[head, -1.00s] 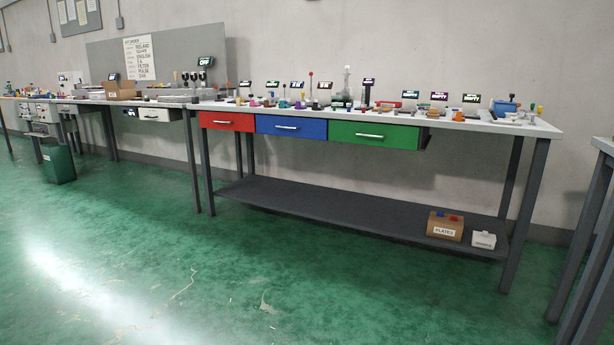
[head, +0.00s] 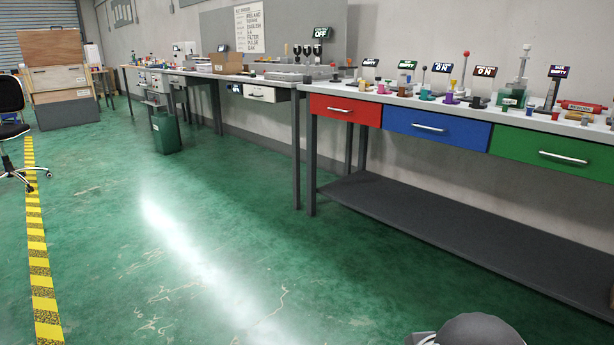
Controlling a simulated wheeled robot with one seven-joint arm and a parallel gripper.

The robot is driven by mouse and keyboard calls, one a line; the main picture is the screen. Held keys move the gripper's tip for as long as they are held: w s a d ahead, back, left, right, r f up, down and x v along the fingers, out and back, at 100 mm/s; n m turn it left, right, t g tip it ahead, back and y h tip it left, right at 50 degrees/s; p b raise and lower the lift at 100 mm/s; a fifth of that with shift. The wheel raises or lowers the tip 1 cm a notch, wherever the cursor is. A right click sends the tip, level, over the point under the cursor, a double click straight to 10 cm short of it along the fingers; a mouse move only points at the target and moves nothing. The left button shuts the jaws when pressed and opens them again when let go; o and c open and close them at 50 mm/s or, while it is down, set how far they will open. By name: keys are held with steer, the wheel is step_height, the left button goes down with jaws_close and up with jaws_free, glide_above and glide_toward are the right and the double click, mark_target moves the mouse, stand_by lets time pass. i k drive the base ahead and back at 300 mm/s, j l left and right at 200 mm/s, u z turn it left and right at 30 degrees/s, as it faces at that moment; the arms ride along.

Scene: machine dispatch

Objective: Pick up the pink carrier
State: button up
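I cannot make out a pink carrier for certain in the head view. Many small coloured items stand on the long workbench (head: 400,98), too small to name surely. Among them are a purple piece (head: 449,98) and a red cylinder (head: 581,106) at the right. A dark grey rounded part of my arm shows at the bottom edge, right of centre. My gripper's fingers are not in view.
The workbench has a red drawer (head: 345,109), a blue drawer (head: 436,128) and a green drawer (head: 552,152), all shut, above a dark lower shelf (head: 430,222). A green bin (head: 166,132) and an office chair (head: 12,125) stand farther left. The green floor (head: 170,260) ahead is clear.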

mark_target(382, 90)
steer(key=i+j+z, duration=0.2)
steer(key=i, duration=0.35)
steer(key=i+z, duration=0.25)
steer(key=i, duration=0.25)
steer(key=i+j+z, duration=0.2)
steer(key=i, duration=0.3)
steer(key=j, duration=0.1)
